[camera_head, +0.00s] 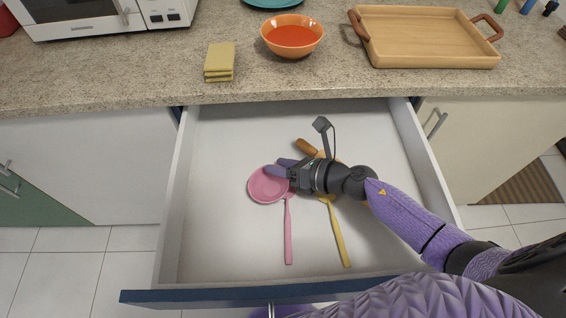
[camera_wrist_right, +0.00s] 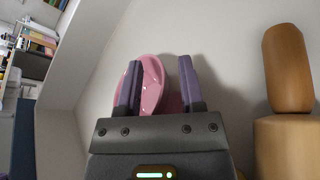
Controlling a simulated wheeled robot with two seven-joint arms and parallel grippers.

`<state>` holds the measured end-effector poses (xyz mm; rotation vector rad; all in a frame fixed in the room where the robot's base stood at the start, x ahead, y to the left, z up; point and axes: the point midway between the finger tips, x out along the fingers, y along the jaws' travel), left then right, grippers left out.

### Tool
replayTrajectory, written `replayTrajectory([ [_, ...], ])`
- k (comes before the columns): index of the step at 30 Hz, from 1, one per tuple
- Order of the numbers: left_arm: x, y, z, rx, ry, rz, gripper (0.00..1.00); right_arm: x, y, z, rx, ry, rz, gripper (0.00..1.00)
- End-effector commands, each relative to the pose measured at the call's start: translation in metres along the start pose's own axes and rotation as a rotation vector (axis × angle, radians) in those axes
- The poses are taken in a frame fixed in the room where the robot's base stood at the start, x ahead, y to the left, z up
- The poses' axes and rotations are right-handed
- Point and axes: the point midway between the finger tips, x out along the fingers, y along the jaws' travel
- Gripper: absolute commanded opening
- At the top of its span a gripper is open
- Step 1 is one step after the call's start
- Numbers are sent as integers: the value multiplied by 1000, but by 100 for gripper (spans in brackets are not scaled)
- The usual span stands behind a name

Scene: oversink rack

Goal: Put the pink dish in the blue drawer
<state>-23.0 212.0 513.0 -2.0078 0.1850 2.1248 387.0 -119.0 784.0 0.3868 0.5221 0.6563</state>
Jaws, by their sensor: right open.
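The pink dish (camera_head: 266,187) is round and shallow and rests inside the open blue-fronted drawer (camera_head: 205,297), left of the drawer's middle. My right gripper (camera_head: 274,169) reaches into the drawer from the right, with its fingers over the dish's upper right edge. In the right wrist view my right gripper (camera_wrist_right: 160,63) is open, and the dish (camera_wrist_right: 150,85) shows between and behind its two purple fingers. I cannot tell whether the fingers touch it. Part of the dish's right side is hidden by the gripper. My left gripper is not in view.
A pink-handled utensil (camera_head: 288,235) and a yellow-handled one (camera_head: 338,235) lie in the drawer, with a brown wooden piece (camera_head: 306,147) behind. The counter (camera_head: 130,75) holds a sponge stack (camera_head: 219,60), an orange bowl (camera_head: 292,38) and a wooden tray (camera_head: 430,62). The drawer's left side is clear.

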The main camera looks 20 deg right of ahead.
Motion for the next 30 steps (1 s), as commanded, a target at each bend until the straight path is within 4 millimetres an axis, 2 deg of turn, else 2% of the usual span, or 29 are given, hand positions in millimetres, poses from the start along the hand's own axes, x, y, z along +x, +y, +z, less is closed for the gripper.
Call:
replayTrajectory([
  [2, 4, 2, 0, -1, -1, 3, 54, 1, -2, -4, 2, 0, 0, 49],
  [6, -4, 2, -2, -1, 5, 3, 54, -25, 0, -1, -1, 3, -2, 49],
  [12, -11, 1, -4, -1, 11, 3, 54, -66, 2, -9, 2, 2, -1, 49],
  [18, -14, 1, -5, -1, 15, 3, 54, -94, 2, -9, 2, 1, -1, 49],
  [30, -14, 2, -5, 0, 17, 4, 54, -98, 2, -10, 0, 0, 0, 49],
])
